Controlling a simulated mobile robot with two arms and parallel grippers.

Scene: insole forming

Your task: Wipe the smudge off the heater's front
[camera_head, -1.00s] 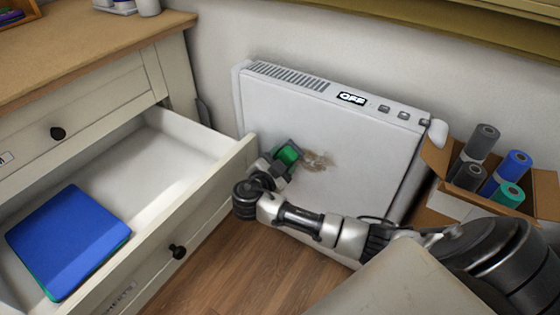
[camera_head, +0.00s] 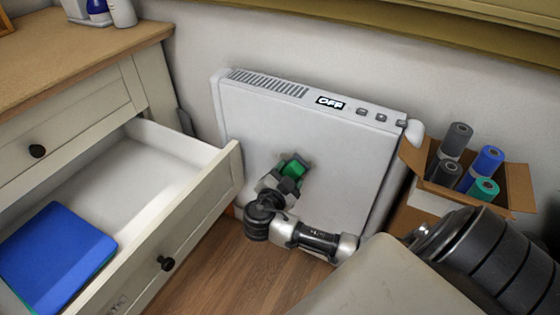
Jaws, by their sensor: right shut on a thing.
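The white heater (camera_head: 340,150) stands against the wall, its display reading OFF. My right gripper (camera_head: 287,178) is shut on a green cloth (camera_head: 297,167), which is at the middle of the heater's front and appears to touch it. The cloth and gripper cover the place where the brown smudge was. My left gripper is not in view.
An open drawer (camera_head: 200,205) of the cabinet, with a blue folded item (camera_head: 55,255) in it, juts out left of my right gripper. A cardboard box (camera_head: 518,188) with several rolls stands right of the heater. Wooden floor (camera_head: 225,275) is free in front.

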